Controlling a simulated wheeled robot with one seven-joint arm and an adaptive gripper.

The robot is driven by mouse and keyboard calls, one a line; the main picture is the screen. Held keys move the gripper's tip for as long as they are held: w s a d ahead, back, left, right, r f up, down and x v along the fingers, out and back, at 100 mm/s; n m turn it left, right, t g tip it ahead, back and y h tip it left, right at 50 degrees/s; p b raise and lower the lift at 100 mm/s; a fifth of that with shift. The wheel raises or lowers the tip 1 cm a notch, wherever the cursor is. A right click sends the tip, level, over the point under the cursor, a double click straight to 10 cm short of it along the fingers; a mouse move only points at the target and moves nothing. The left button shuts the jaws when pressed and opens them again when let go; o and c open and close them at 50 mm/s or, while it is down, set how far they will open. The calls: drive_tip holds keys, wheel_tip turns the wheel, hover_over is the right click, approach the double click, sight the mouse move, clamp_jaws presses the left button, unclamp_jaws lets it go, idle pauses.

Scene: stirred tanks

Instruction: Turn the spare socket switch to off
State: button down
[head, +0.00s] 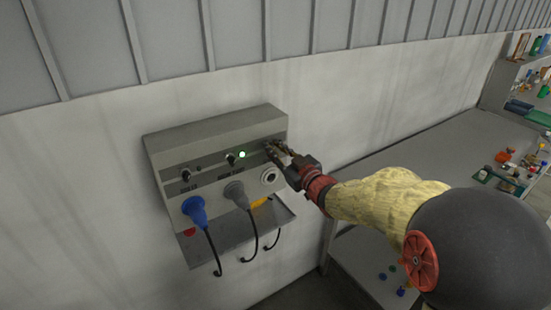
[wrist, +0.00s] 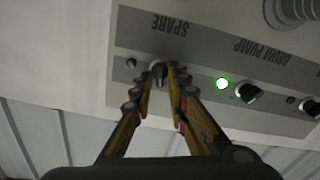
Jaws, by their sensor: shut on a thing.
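The socket box (head: 215,150) is a grey panel on the wall in the head view. My gripper (head: 272,150) is at the right end of its switch row. In the wrist view the spare switch (wrist: 157,69) is a small dark knob near the "SPARE" label (wrist: 170,26). My gripper (wrist: 160,75) has its two fingertips shut on the knob, one on each side. The fingers partly hide the knob, and I cannot tell its setting. A small dark lamp (wrist: 131,63) sits beside it, unlit.
The drum pump switch (wrist: 248,93) and its lit green lamp (wrist: 222,84) are close beside my fingers. A blue plug (head: 195,210) and a grey plug (head: 236,193) with hanging cables fill two sockets; the right socket (head: 269,176) is empty. A bench (head: 420,150) stands to the right.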

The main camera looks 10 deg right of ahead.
drive_tip(key=shift+a+f+n+b, duration=0.1)
drive_tip(key=shift+f+n+b, duration=0.05)
drive_tip(key=shift+n+b, duration=1.15)
drive_tip(key=c, duration=2)
unclamp_jaws()
drive_tip(key=shift+o, duration=0.2)
drive_tip(key=v, duration=1.2)
